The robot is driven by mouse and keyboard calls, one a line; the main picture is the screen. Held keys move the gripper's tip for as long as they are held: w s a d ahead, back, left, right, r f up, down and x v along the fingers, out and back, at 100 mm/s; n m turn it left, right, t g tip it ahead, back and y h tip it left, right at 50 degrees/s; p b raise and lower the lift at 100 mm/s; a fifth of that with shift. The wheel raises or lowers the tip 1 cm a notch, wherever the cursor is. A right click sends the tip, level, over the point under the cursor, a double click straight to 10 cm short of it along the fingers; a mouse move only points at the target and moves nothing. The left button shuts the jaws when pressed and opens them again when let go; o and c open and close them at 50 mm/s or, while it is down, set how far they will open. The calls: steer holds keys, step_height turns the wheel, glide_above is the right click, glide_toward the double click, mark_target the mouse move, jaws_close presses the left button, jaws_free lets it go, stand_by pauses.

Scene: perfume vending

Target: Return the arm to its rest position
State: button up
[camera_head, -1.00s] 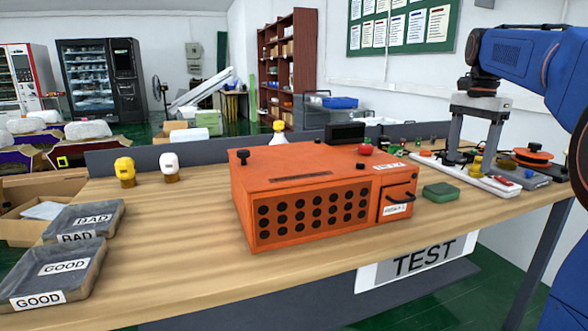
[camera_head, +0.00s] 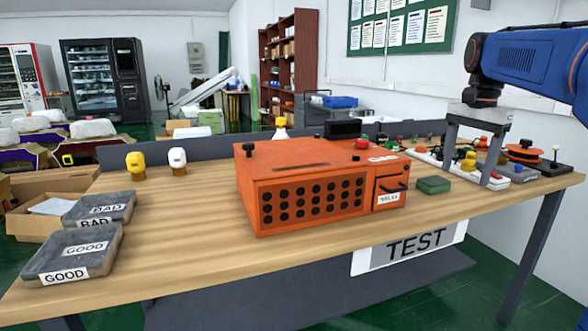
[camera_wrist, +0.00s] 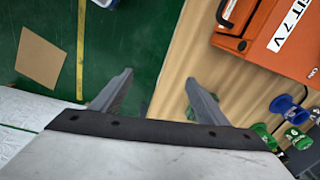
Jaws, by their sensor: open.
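My gripper (camera_head: 468,160) is at the right of the head view, on my blue arm, with its two grey fingers pointing down and set wide apart. It hangs over the right end of the wooden table, to the right of the orange box. In the wrist view the fingers (camera_wrist: 155,92) stand apart with nothing between them; floor and the table edge show beyond. Whether the fingertips touch anything on the table is hard to tell in the head view.
An orange box (camera_head: 277,202) stands mid-table, a green block (camera_head: 433,185) beside it. Small parts and an orange reel (camera_head: 525,151) crowd the right end. Trays marked GOOD (camera_head: 72,256) and BAD (camera_head: 99,208) lie at left. The table's left-middle is clear.

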steer(key=s+a+f+n+t, duration=0.1)
steer(key=s+a+f+n, duration=0.3)
steer(key=s+f, duration=0.4)
steer(key=s+a+f+n+t, duration=0.1)
steer(key=s+a+f+n, duration=0.3)
steer(key=s+f, duration=0.4)
steer(key=s+a+f+n+t, duration=0.2)
steer(key=s+a+f+n, duration=0.2)
steer(key=s+f, duration=0.5)
steer(key=shift+s+a, duration=0.15)
steer(key=shift+s, duration=0.55)
